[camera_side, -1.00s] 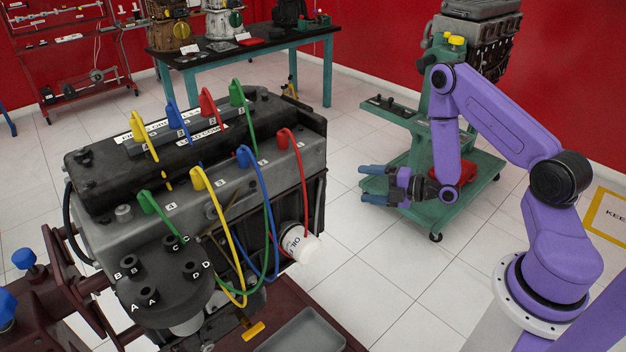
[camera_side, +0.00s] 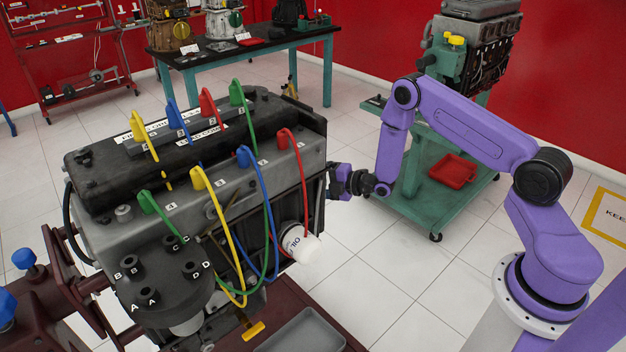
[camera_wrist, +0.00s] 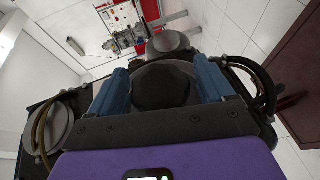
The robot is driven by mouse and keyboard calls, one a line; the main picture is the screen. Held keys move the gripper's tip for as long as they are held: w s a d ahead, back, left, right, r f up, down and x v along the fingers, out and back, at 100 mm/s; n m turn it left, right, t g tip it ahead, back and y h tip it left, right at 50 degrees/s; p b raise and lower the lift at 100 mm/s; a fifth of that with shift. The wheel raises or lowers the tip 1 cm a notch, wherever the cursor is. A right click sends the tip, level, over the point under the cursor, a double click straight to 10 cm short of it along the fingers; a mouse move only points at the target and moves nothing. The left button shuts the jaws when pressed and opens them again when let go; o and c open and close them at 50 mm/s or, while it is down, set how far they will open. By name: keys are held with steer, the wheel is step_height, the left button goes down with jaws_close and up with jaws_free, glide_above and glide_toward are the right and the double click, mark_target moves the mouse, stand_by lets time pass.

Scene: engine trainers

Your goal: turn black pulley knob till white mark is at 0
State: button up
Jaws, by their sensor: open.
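My gripper (camera_side: 336,181) is at the right end of the grey engine (camera_side: 305,165) in the side view, its fingertips partly hidden behind the engine. In the wrist view, my gripper (camera_wrist: 165,78) has its two blue fingers apart. A dark round part (camera_wrist: 162,90), which looks like the black pulley knob, shows between the fingers. I cannot tell whether the fingers touch it. The white mark and the 0 cannot be made out. The knob is hidden behind the engine in the side view.
Coloured leads (camera_side: 257,205) loop over the engine's near side, and a white oil filter (camera_side: 301,243) sticks out below my gripper. A green trolley (camera_side: 400,205) with a red tray (camera_side: 453,171) stands behind my arm. Bare tiled floor lies between engine and arm base.

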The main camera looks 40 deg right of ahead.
steer(key=shift+w+a+f, duration=0.1)
steer(key=shift+w+a, duration=0.1)
steer(key=shift+w, duration=0.2)
steer(key=c, duration=1)
steer(key=shift+o, duration=0.2)
steer(key=shift+g, duration=0.3)
